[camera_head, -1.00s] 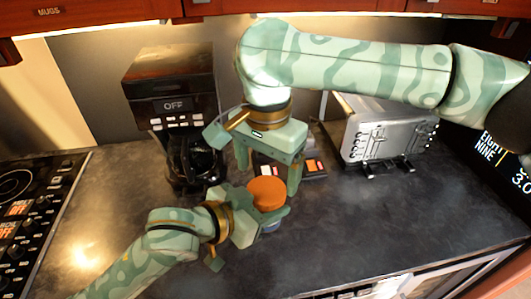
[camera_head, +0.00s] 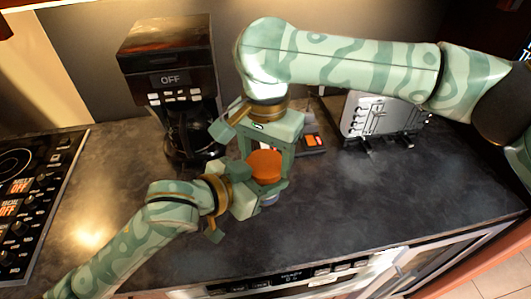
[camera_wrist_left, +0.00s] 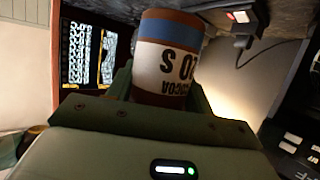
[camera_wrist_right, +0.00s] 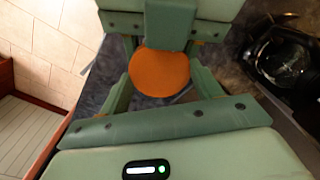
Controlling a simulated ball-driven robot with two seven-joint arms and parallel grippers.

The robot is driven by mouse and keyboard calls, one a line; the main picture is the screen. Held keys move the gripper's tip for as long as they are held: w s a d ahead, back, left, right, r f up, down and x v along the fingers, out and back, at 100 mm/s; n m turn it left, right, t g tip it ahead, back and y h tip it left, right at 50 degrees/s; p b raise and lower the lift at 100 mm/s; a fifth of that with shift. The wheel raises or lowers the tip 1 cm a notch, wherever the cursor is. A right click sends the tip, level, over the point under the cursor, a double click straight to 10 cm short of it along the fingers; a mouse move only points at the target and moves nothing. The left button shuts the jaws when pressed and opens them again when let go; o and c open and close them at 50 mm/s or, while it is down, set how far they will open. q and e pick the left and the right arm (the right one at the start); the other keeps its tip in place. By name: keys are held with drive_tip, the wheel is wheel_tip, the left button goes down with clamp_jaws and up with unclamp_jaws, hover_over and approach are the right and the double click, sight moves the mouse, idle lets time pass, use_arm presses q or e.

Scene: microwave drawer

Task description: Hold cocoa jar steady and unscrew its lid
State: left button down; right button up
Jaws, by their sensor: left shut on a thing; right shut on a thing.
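The cocoa jar stands upright on the dark counter, mostly hidden by my grippers in the head view. Its orange lid (camera_head: 264,167) is on top; the lid also shows in the right wrist view (camera_wrist_right: 159,73). The jar body (camera_wrist_left: 166,58), with cocoa lettering and a blue band, fills the middle of the left wrist view. My left gripper (camera_head: 262,196) comes in from the left and is shut on the jar body. My right gripper (camera_head: 268,176) reaches down from above and is shut on the lid, one finger on either side.
A coffee maker (camera_head: 170,85) with a dark pot stands behind to the left. A silver toaster (camera_head: 375,118) stands behind to the right. A stove (camera_head: 35,205) is at the far left. The counter (camera_head: 420,185) to the right is clear.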

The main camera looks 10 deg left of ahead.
drive_tip(key=shift+n, duration=1.2)
drive_tip(key=o, duration=1.1)
